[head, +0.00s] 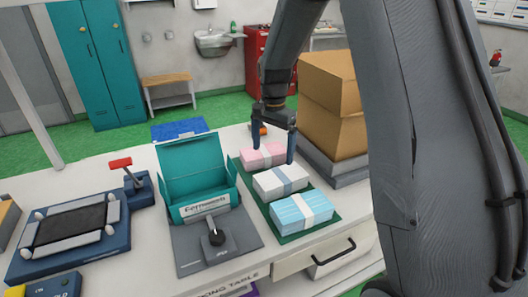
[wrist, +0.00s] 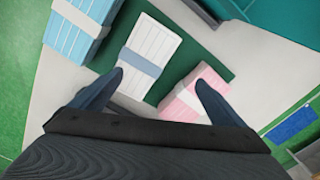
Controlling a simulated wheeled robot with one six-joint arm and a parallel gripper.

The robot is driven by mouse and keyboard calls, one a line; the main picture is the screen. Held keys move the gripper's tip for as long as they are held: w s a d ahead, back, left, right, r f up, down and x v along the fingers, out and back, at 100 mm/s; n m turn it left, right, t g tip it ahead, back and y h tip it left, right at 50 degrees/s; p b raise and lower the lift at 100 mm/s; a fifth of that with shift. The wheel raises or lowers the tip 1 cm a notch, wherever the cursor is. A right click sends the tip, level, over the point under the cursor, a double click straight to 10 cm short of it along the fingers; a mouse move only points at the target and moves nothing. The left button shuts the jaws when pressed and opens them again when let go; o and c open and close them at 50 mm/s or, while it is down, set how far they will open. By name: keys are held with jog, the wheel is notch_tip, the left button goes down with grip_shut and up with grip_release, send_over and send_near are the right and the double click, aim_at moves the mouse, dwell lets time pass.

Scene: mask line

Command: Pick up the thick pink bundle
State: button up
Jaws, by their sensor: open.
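The pink bundle (head: 266,156) with a pale band lies at the back of a row on a green mat (head: 325,216). In the wrist view the pink bundle (wrist: 188,98) is at the right, partly hidden by my right finger. My gripper (head: 274,156) is open and empty, with its fingers above the pink and white bundles. In the wrist view my gripper (wrist: 160,82) has its fingers spread, with the white bundle between and beyond them. I cannot tell the exact height of the fingertips above the bundles.
A white bundle (head: 268,185) and a blue bundle (head: 288,213) lie in front of the pink one. An open teal box (head: 188,163) stands at the left. Stacked brown cartons (head: 330,120) stand close at the right. A blue mat (head: 180,128) lies behind the box.

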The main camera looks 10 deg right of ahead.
aim_at(264, 150)
jog(key=w+m, duration=0.2)
jog(key=w, duration=0.1)
jog(key=w+f+m+p, duration=0.1)
jog(key=w+m, duration=0.1)
jog(key=w, duration=0.2)
jog(key=w+f+m+p, duration=0.1)
jog(key=w+m, duration=0.1)
jog(key=w, duration=0.2)
jog(key=shift+w, duration=0.1)
jog(key=shift+w+f+p, duration=0.15)
jog(key=shift+w+p, duration=0.1)
jog(key=shift+p, duration=0.1)
jog(key=shift+w+f+p, duration=0.15)
jog(key=shift+f+p, duration=0.75)
jog(key=shift+f, duration=1)
jog(key=shift+w+f+p, duration=0.1)
jog(key=shift+f+p, duration=0.8)
jog(key=shift+f, duration=1)
jog(key=shift+c, duration=0.5)
jog(key=c, duration=1.1)
